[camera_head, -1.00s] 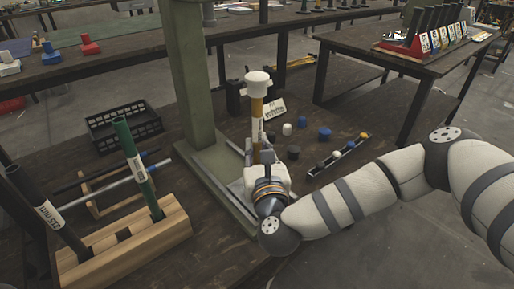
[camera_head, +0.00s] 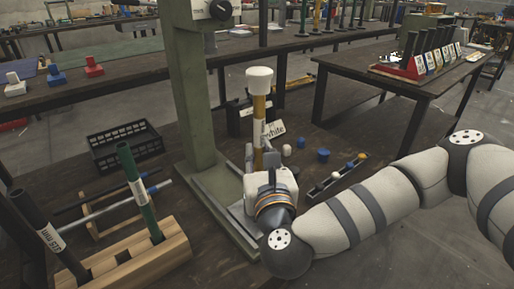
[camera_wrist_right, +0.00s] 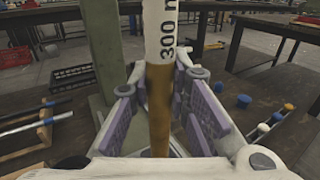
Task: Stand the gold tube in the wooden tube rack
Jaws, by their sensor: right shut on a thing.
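The gold tube (camera_head: 259,117) stands upright in my right gripper (camera_head: 264,163), with a white cap (camera_head: 259,78) on its top end. In the right wrist view the tube (camera_wrist_right: 159,105) passes between the purple finger pads and carries a white label reading "300". My right gripper (camera_wrist_right: 163,112) is shut on it. The tube's lower end is hidden by the gripper. The wooden tube rack (camera_head: 172,249) is to the left, with a green tube (camera_head: 137,187) and a dark tube (camera_head: 48,233) leaning in it; a dark opening shows between them. My left gripper is out of view.
A green press column (camera_head: 190,90) rises just left of the held tube, between it and the rack. A black crate (camera_head: 125,147) and a small wooden stand (camera_head: 92,215) with rods lie behind the rack. Several caps (camera_head: 323,155) and a narrow tray (camera_head: 338,175) lie to the right.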

